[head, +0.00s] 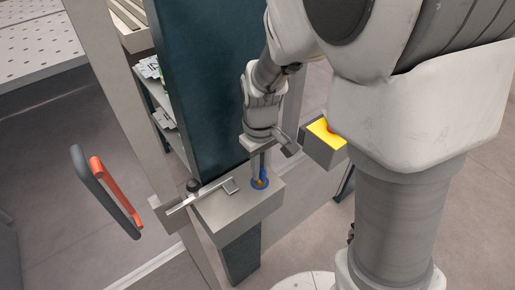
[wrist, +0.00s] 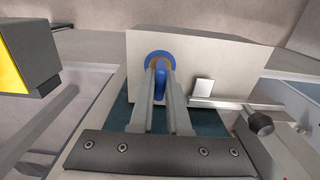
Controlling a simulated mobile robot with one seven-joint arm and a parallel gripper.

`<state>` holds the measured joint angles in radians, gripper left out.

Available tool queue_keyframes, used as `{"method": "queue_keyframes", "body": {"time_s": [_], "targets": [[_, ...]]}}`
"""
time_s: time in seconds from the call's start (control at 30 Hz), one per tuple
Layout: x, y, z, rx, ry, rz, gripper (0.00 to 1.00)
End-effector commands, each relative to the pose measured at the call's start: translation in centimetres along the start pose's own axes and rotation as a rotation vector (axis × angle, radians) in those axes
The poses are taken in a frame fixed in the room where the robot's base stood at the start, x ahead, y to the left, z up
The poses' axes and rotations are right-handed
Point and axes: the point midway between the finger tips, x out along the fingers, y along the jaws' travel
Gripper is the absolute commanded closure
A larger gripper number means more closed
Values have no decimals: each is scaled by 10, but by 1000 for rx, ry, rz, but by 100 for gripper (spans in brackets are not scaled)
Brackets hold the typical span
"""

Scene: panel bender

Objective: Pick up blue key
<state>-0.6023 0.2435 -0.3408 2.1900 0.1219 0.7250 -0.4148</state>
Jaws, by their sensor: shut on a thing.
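The blue key (head: 261,183) is at the top face of the grey metal box (head: 213,217) in the head view. It has a round blue base with a brownish ring and an upright blue grip. In the wrist view the blue key (wrist: 161,76) stands between my two fingers. My gripper (head: 259,178) reaches down onto it from above and is shut on the blue grip. The fingertips of my gripper (wrist: 161,84) hide part of the key. The key's base still sits at the box surface.
A metal lever with a dark knob (wrist: 261,124) lies beside the key on the box. A yellow-topped grey box (head: 325,133) stands to the right. A red handle (head: 115,195) and a dark grey handle (head: 90,180) are at left. A dark teal panel (head: 205,80) rises behind.

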Motion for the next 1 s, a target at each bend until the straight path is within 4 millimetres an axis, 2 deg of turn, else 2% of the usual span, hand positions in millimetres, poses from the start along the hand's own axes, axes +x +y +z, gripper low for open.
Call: {"method": "queue_keyframes", "body": {"time_s": [0.27,0.37,0.53,1.0], "targets": [[-7,0,-1,1,3,0,100],[-16,0,-1,0,4,0,100],[-45,1,0,0,7,1,100],[-98,64,72,5,4,1,100]]}}
